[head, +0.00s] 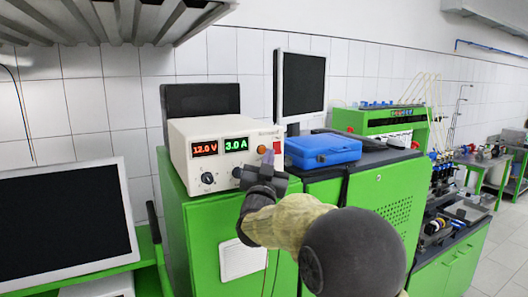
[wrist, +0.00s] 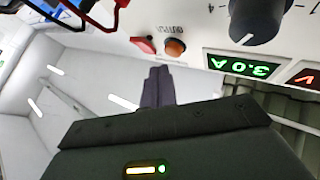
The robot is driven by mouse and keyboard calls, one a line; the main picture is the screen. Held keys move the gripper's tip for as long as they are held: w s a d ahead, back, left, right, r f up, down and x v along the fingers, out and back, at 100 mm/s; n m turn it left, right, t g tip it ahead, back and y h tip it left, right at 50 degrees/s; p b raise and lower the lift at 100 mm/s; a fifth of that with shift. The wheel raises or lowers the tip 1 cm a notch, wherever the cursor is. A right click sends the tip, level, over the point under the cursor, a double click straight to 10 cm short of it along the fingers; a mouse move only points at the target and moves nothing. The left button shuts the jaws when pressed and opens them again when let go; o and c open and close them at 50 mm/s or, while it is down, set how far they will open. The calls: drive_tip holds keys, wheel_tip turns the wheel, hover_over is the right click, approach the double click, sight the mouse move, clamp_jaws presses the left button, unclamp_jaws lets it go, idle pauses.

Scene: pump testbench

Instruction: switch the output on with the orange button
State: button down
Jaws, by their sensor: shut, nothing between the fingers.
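The white power supply (head: 218,128) stands on a green cabinet, its displays lit with 12.0 V and 3.0 A. The orange button (head: 262,150) is on the right of its front panel, beside a red part (head: 277,147). The wrist view is upside down; there the orange button (wrist: 175,47) sits by the word OUTPUT. My gripper (head: 267,158) is shut and empty, in front of the panel by the button. In the wrist view its fingertips (wrist: 158,72) appear just short of the button, with a small gap in the picture; contact is not visible.
A blue case (head: 322,150) lies on the cabinet right of the supply. Knobs (head: 207,178) sit along the panel's lower edge. Red and black leads (wrist: 118,8) are plugged in near the button. A monitor (head: 300,85) stands behind.

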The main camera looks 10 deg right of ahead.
drive_tip(key=shift+w+a, duration=0.1)
drive_tip(key=shift+w, duration=0.05)
idle(0.5)
drive_tip(key=shift+w+a, duration=0.1)
drive_tip(key=shift+w, duration=0.2)
drive_tip(key=shift+w+a+b, duration=0.1)
drive_tip(key=shift+w+b, duration=0.2)
drive_tip(key=shift+w, duration=0.05)
idle(0.8)
drive_tip(key=shift+s, duration=0.1)
drive_tip(key=s+d+b, duration=0.2)
drive_tip(key=s+b, duration=0.4)
drive_tip(key=s, duration=0.1)
drive_tip(key=shift+d+b, duration=0.15)
drive_tip(key=shift+b, duration=0.15)
idle(0.7)
drive_tip(key=shift+f, duration=0.1)
